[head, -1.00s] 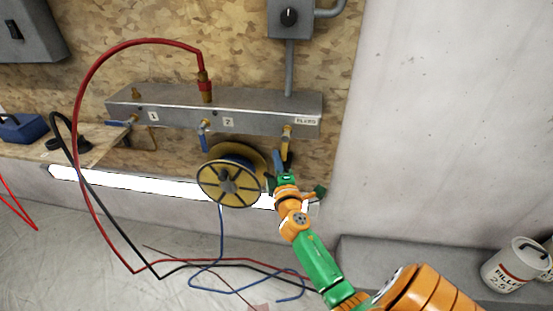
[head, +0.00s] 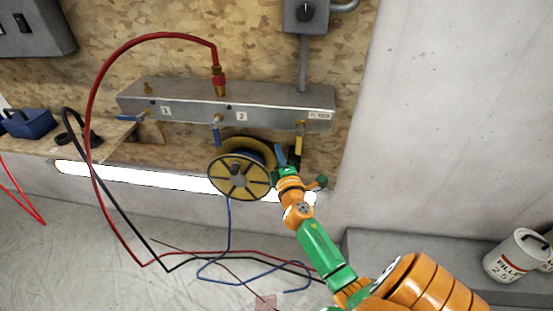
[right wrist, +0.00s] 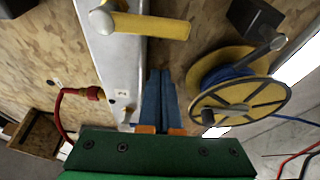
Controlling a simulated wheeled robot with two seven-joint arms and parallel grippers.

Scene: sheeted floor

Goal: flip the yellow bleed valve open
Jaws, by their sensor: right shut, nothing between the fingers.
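The yellow bleed valve (head: 299,140) is at the right end of the grey manifold, under the label, with its lever hanging down. In the right wrist view its yellow lever (right wrist: 150,25) crosses the top, beyond the fingertips and apart from them. My right gripper (head: 281,156) is just left of and below the lever in the head view. Its blue fingers (right wrist: 160,75) are shut together with nothing between them. My left gripper is not in view.
A yellow cable reel (head: 240,176) with blue cable hangs close left of my right gripper. The grey manifold (head: 270,112) carries blue-handled valves (head: 217,135) and a red hose (head: 150,37). A white pail (head: 516,256) stands at the lower right.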

